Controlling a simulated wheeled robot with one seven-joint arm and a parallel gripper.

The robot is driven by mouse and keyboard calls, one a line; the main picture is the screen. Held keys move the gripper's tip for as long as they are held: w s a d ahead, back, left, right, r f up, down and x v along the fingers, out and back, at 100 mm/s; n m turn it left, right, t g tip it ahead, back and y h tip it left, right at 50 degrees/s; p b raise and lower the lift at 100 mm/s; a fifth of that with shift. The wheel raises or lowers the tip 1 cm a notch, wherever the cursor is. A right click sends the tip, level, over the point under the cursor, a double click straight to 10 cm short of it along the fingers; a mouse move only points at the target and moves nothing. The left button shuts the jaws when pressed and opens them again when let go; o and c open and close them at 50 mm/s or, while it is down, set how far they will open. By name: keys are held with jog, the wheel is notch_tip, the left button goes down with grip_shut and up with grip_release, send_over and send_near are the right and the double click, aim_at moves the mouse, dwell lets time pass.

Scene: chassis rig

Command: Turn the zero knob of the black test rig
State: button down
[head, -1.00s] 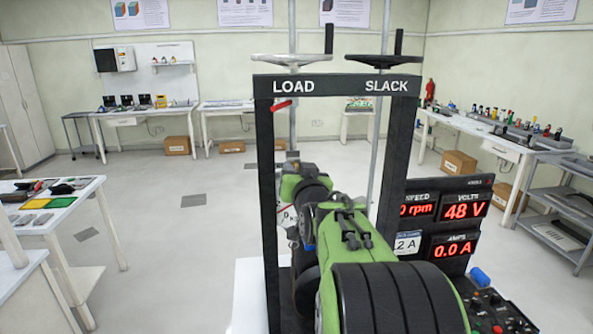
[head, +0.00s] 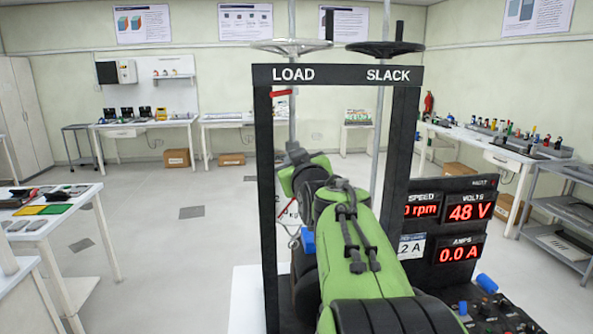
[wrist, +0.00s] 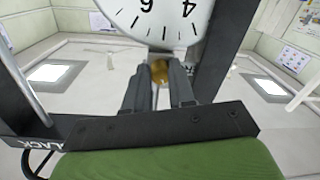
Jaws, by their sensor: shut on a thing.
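The black test rig (head: 266,180) stands in the middle of the head view, with LOAD and SLACK on its top bar. In the wrist view a round white dial (wrist: 158,18) hangs at the top, its numerals upside down. A small brass zero knob (wrist: 159,70) sits at the dial's edge. My gripper (wrist: 159,77) has its two dark fingers on either side of the knob and is shut on it. In the head view my green arm hides the gripper, the dial and the knob.
A silver handwheel (head: 290,46) and a black handwheel (head: 385,47) top the rig. A red-digit meter panel (head: 443,270) stands to its right, above a control box with a blue knob (head: 487,283). A white table (head: 52,224) is at left; the floor between is clear.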

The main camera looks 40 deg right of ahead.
jog(key=c, duration=0.9)
grip_release()
jog(key=shift+c, duration=0.2)
jog(key=b+v, duration=0.2)
jog(key=v, duration=1.4)
jog(key=shift+b, duration=0.35)
jog(key=shift+w, duration=0.1)
